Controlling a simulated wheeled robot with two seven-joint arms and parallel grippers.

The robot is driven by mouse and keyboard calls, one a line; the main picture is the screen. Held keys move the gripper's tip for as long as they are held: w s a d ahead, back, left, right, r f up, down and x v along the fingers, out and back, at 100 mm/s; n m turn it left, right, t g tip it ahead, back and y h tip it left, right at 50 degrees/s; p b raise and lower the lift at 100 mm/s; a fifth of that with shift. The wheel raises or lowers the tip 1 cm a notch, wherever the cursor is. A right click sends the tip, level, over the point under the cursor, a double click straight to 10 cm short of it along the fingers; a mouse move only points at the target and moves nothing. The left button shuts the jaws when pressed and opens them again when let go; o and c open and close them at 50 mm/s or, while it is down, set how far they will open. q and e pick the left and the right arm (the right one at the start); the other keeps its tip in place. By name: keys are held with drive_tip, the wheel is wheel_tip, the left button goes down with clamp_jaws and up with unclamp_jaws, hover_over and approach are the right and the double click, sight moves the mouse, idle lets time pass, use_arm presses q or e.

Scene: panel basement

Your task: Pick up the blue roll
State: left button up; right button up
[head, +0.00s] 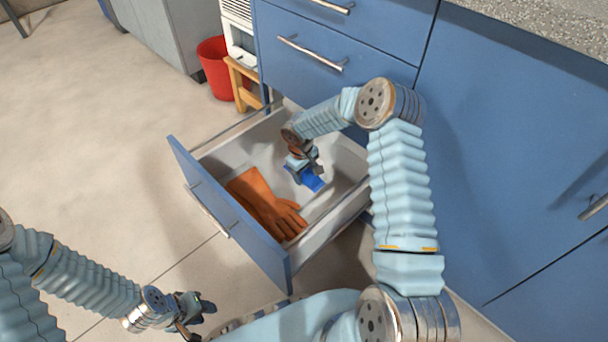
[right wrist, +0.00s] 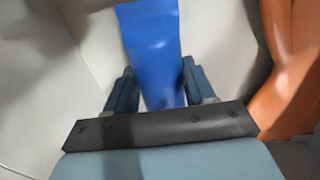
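The blue roll (head: 313,183) lies in the open drawer, partly hidden by my right gripper in the head view. In the right wrist view the blue roll (right wrist: 152,45) runs from the top edge down between the two fingers. My right gripper (head: 304,176) is down inside the drawer at the roll. Its fingers (right wrist: 154,88) stand apart, one on each side of the roll, with a small gap visible on the left. My left gripper (head: 198,312) is low at the bottom left of the head view, outside the drawer; its fingers are too small to judge.
An orange glove (head: 262,203) lies in the drawer beside the roll. The drawer front (head: 225,215) and side walls surround my right gripper. Blue cabinet fronts (head: 480,150) stand at the right. A red bucket (head: 214,70) and a wooden stool (head: 240,82) are behind.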

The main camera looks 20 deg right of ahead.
drive_tip(key=c, duration=0.7)
drive_tip(key=shift+o, duration=0.2)
drive_tip(key=shift+r, duration=0.1)
